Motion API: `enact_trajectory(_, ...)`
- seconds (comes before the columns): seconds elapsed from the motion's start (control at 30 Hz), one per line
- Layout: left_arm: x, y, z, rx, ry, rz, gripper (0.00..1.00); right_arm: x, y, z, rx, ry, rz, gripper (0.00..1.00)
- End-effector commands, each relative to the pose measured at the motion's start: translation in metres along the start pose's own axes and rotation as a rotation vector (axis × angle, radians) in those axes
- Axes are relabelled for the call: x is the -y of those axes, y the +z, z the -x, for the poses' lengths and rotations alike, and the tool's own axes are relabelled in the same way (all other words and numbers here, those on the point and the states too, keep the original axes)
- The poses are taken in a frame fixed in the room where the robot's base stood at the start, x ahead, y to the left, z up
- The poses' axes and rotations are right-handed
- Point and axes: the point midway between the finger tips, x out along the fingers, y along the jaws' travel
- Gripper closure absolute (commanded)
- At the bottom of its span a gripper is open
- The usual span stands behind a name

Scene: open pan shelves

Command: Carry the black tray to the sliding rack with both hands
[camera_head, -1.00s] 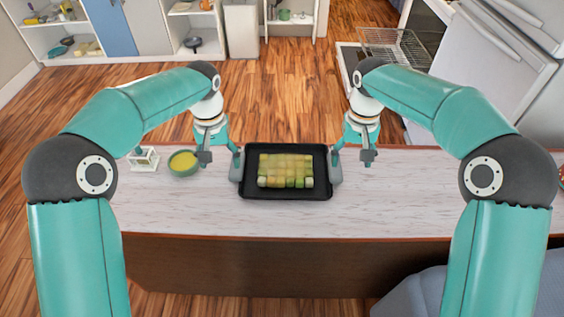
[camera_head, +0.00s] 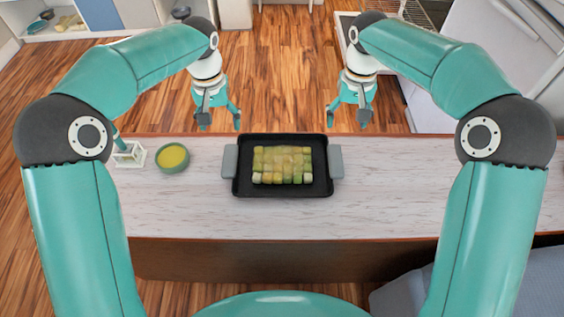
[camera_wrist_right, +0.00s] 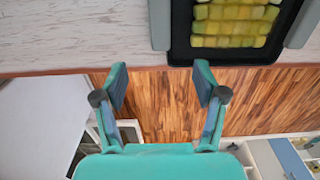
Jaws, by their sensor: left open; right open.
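The black tray (camera_head: 244,172) rests on the marbled counter and holds yellow-green cubes (camera_head: 283,164). It has a grey handle on its left side (camera_head: 230,161) and one on its right side (camera_head: 337,161). My left gripper (camera_head: 220,122) is open and empty, past the counter's far edge and up-left of the left handle. My right gripper (camera_head: 347,122) is open and empty, up-right of the tray and apart from its handle. In the right wrist view, the open fingers (camera_wrist_right: 160,85) are clear of the tray (camera_wrist_right: 182,42). Part of the wire rack (camera_head: 425,12) shows at the top right.
A green bowl with yellow contents (camera_head: 172,158) and a small white stand (camera_head: 128,154) are on the counter (camera_head: 420,200) left of the tray. The counter right of the tray is clear. Shelves stand at the back left, with wooden floor (camera_head: 285,75) between.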

Motion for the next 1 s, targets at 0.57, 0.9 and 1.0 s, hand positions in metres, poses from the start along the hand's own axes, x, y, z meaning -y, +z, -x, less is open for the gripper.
enact_trajectory(0.57,0.002,0.002,-0.081,0.007,-0.001,0.002,0.28,0.001,0.001,-0.081,0.006,0.001,0.002,0.29)
enact_trajectory(0.9,0.002,0.002,-0.144,0.005,0.0,0.002,0.28,0.001,0.0,-0.143,0.003,0.0,0.003,0.29)
enact_trajectory(1.0,0.002,0.001,-0.155,0.004,0.0,0.003,0.28,0.002,0.0,-0.155,0.003,0.001,0.004,0.29)
